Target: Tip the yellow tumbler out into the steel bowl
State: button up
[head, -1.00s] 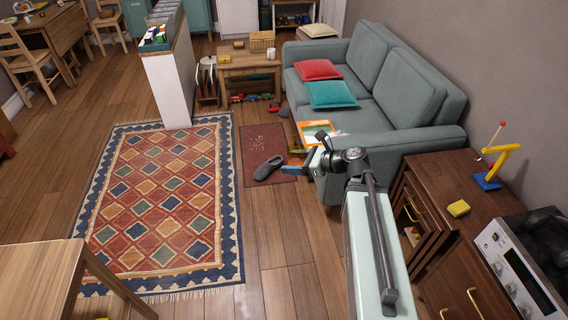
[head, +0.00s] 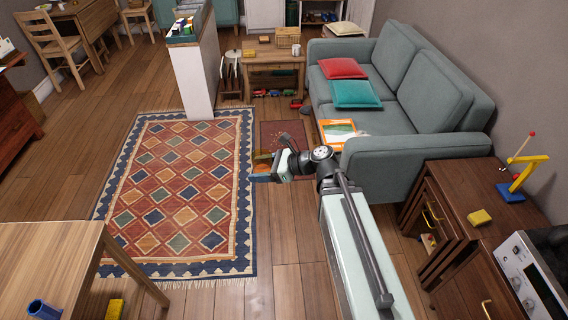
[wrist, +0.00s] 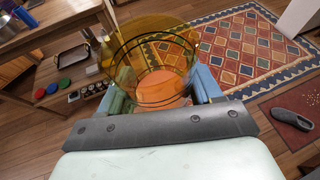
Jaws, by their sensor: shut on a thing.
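The yellow tumbler (wrist: 152,50) is see-through amber with dark rings, and its round rim shows large in the wrist view. My gripper (wrist: 158,92) is shut on it, with a blue finger on each side. An orange disc shows low inside the tumbler; I cannot tell whether it is the base or contents. In the head view my gripper (head: 262,175) holds the tumbler (head: 262,160) in the air above the floor, near the rug's right edge.
The sofa (head: 405,130) and a wooden cabinet (head: 480,190) stand to the right. The patterned rug (head: 180,190) is clear.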

jog(key=s+a+n+g, duration=0.2)
jog(key=s+a, duration=0.3)
jog(key=a, duration=0.5)
jog(key=s+a+n+g, duration=0.25)
jog(key=s+a, duration=0.25)
jog(key=a, duration=0.4)
jog(key=s+a+n+g, duration=0.25)
jog(key=s+a, duration=0.25)
jog(key=a, duration=0.5)
jog(key=s+a+n+g+h, duration=0.5)
jog(key=s+a+n+g, duration=0.3)
jog(key=s+a, duration=2.45)
jog(key=r+n+y, duration=0.1)
jog(key=n+y, duration=0.1)
jog(key=n, duration=0.4)
jog(key=r+n+y, duration=0.2)
jog(key=n+y, duration=0.1)
jog(key=n, duration=0.4)
jog(key=r+n+g+y, duration=0.1)
jog(key=n+y, duration=0.2)
jog(key=n, duration=0.3)
jog(key=shift+s+d+r, duration=0.1)
jog(key=shift+s+r, duration=0.05)
jog(key=shift+s, duration=0.2)
